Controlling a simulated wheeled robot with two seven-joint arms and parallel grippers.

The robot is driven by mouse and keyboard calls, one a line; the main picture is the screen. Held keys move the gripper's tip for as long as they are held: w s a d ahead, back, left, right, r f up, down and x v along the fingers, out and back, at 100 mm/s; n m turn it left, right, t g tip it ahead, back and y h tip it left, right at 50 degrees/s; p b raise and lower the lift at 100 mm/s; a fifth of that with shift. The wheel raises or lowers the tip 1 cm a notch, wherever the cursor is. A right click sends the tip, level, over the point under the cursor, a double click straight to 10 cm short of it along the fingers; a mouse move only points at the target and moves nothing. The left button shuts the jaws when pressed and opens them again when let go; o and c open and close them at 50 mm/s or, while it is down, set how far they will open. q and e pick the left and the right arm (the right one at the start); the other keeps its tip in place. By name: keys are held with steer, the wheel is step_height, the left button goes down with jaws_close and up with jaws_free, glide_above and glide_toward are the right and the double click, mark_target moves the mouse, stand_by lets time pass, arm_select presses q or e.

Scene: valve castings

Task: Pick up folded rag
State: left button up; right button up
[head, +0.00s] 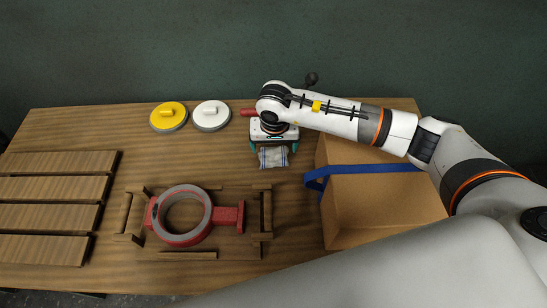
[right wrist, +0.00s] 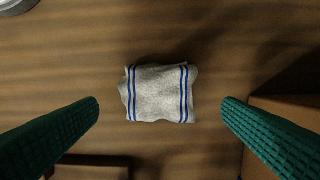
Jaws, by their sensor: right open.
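The folded rag (head: 273,158) is a small whitish cloth with blue stripes lying on the wooden table, left of the cardboard box. In the right wrist view the rag (right wrist: 159,93) lies between and beyond the two green fingers, touching neither. My right gripper (head: 272,148) is over the rag in the head view, its white body and arm hiding what is behind it. In the right wrist view the right gripper (right wrist: 160,115) is open and empty. My left gripper is not in either view.
A cardboard box (head: 380,205) with a blue strap (head: 370,169) stands close right of the rag. A red ring casting (head: 183,216) sits among wooden strips at front. Yellow (head: 168,117) and white (head: 211,115) discs lie at back. Wooden slats (head: 50,217) are left. A red part (head: 248,112) shows behind the gripper.

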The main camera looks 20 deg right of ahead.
mark_target(274, 153)
steer(key=f+b, duration=0.1)
steer(key=f, duration=0.1)
steer(key=w+f+b, duration=0.1)
steer(key=f, duration=0.1)
steer(key=shift+f, duration=0.15)
steer(key=shift+c, duration=0.2)
steer(key=c, duration=1)
step_height(274, 153, up, 10)
steer(key=shift+r+b, duration=0.15)
steer(key=shift+b, duration=0.2)
steer(key=shift+c, duration=0.2)
